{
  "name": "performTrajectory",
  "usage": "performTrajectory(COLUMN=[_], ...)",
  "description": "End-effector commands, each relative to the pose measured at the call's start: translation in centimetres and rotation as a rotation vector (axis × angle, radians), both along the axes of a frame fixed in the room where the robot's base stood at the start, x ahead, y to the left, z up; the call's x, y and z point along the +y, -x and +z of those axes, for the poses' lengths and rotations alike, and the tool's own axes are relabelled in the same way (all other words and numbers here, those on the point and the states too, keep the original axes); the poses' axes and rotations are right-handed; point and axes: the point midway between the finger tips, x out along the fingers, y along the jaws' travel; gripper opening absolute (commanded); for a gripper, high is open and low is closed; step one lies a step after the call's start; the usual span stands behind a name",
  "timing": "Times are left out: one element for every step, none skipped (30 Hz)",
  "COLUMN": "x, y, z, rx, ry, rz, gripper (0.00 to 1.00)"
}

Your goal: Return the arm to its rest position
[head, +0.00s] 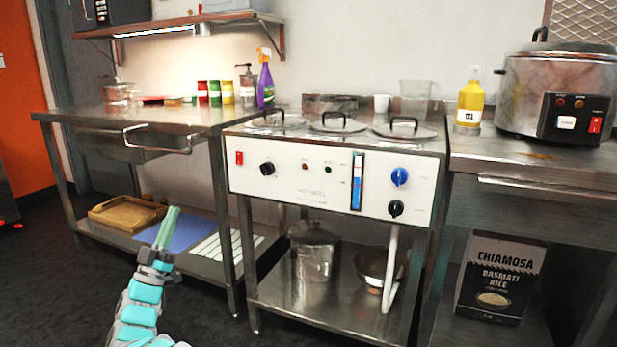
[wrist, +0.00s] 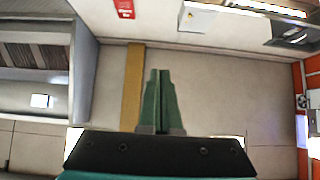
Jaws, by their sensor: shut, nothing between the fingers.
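My gripper (head: 170,228) is raised at the lower left of the head view, in front of the left steel table. Its two green fingers point up and are pressed together with nothing between them. The closed fingers also show in the wrist view (wrist: 159,100), set against a pale surface well beyond them. My teal and grey arm runs from the gripper down to the bottom edge of the head view.
The left steel table (head: 100,112) has a drawer and a lower shelf with a wooden tray (head: 127,212). A bain-marie unit (head: 335,180) stands in the middle. A large cooker (head: 560,90) sits on the right counter. Dark floor at the lower left is clear.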

Motion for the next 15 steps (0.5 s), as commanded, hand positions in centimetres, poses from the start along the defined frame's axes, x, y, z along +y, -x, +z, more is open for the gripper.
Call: performTrajectory(x=[-0.2, -0.2, -0.2, -0.3, -0.3, -0.3, -0.4, -0.4, -0.4, -0.4, -0.5, -0.5, -0.6, -0.7, -0.8], y=[-0.5, -0.8, -1.1, -1.3, -1.6, -1.9, -2.2, -2.5, -3.0, -3.3, -3.6, -4.1, -4.5, -5.0, -5.4], z=[0.4, 0.6, 0.8, 1.0, 1.2, 1.4, 1.5, 1.7, 1.8, 2.0, 2.1, 2.4, 2.6, 2.8, 3.3], rx=[0.009, 0.014, 0.021, 0.026, 0.032, 0.039, 0.047, 0.055, 0.067, 0.075, 0.085, 0.098, 0.111, 0.122, 0.135], ry=[0.002, 0.005, 0.008, 0.009, 0.011, 0.013, 0.017, 0.020, 0.026, 0.030, 0.034, 0.038, 0.042, 0.045, 0.049], rz=[0.007, 0.014, 0.022, 0.029, 0.037, 0.046, 0.054, 0.064, 0.075, 0.084, 0.094, 0.108, 0.120, 0.132, 0.147], gripper=[0.00, 0.00, 0.00, 0.00, 0.00, 0.00, 0.00, 0.00, 0.00, 0.00, 0.00, 0.00, 0.00, 0.00, 0.00])
